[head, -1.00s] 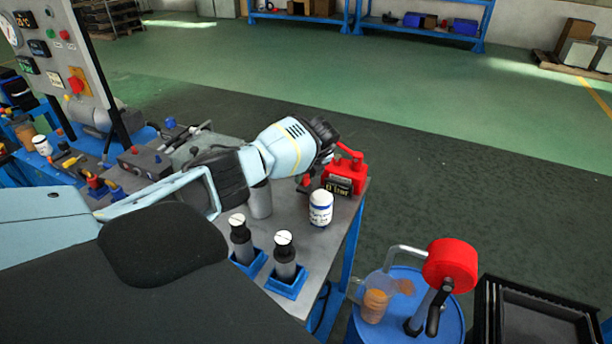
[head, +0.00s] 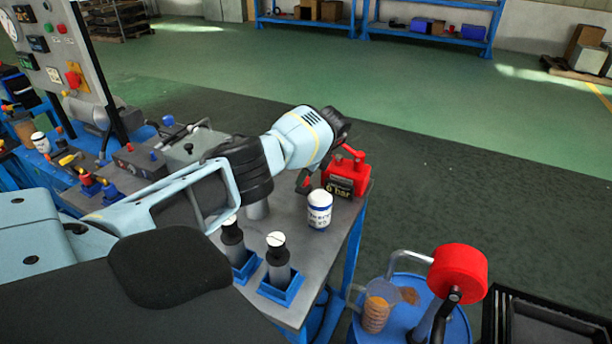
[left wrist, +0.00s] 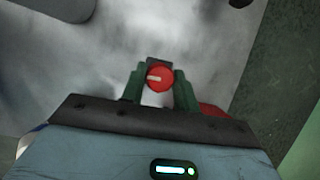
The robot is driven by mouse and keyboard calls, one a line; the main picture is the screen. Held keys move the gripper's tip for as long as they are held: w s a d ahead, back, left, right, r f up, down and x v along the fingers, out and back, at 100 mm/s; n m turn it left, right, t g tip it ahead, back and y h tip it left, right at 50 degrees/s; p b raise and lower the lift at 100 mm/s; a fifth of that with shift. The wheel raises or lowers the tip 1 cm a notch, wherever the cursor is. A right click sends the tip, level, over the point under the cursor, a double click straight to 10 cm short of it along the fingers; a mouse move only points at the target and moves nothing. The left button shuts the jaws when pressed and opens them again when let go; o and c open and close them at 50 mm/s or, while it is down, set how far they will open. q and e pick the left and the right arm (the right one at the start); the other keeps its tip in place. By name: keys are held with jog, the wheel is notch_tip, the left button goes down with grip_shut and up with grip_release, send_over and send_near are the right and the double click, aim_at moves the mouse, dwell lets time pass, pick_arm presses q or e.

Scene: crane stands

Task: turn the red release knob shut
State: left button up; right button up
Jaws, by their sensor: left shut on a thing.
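The red release knob (left wrist: 159,76) shows in the left wrist view, round with a pale pointer line lying roughly left to right. It sits between the green fingers of my left gripper (left wrist: 160,86), which is shut on it. In the head view my left arm (head: 300,138) reaches over the far right end of the grey bench (head: 333,243), and its wrist hides most of the knob area. A red hand pump (head: 347,175) with a black label stands beside the wrist. My right gripper is not in view.
A white bottle (head: 319,209) stands close in front of the gripper. Two dark cylinders in blue holders (head: 281,289) stand at the near bench edge. A blue drum (head: 400,318) with a red reel (head: 458,271) is at lower right.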

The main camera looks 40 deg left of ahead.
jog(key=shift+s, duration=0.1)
pick_arm(q)
jog(key=o, duration=1)
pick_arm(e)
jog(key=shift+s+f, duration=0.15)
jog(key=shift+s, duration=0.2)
pick_arm(q)
jog(key=p+v, duration=0.1)
jog(key=v, duration=0.7)
jog(key=shift+a, duration=0.1)
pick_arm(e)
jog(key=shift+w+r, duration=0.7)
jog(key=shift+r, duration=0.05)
pick_arm(q)
jog(key=shift+f, duration=0.1)
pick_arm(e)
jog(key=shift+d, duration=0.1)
